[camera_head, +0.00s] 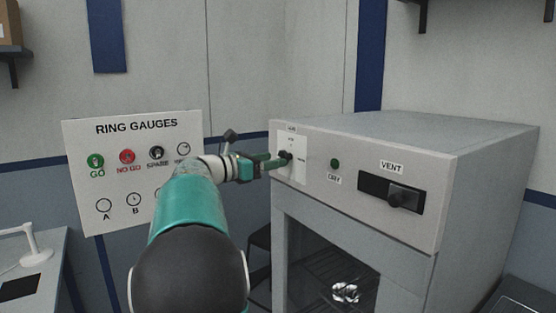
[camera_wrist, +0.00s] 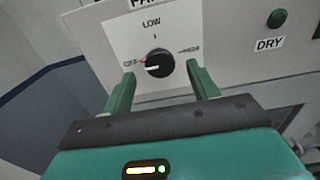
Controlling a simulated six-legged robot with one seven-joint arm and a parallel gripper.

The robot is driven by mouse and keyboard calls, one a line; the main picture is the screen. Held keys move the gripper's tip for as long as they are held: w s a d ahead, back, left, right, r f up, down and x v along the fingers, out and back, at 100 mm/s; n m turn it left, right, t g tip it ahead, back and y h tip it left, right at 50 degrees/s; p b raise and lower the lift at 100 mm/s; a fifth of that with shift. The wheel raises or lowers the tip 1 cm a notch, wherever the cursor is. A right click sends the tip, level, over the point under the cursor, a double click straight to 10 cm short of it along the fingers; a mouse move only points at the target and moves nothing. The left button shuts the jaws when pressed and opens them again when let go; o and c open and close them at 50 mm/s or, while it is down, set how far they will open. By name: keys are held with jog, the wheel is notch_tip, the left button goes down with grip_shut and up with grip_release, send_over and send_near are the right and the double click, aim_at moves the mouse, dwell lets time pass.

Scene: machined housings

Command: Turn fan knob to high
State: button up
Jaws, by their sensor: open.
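The black round fan knob (camera_wrist: 160,65) sits on a white plate (camera_wrist: 120,30) marked FAN, OFF, LOW and a partly blurred label at the right. Its pale pointer line points left, toward OFF. In the head view the fan knob (camera_head: 285,157) is on the upper left of the grey cabinet's front, partly hidden by my gripper (camera_head: 276,161). In the wrist view my gripper (camera_wrist: 163,90) is open, with one green finger on each side below the knob. The knob appears between or just ahead of the fingertips; I cannot tell if they touch it.
The cabinet (camera_head: 360,135) also has a green DRY button (camera_head: 335,163) and a VENT slider (camera_head: 402,198) to the right. A RING GAUGES board (camera_head: 85,150) hangs left of my arm. A white-armed device (camera_head: 30,240) stands on a bench at the far left.

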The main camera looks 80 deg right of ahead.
aim_at(286, 157)
jog(key=x, duration=0.3)
jog(key=c, duration=1)
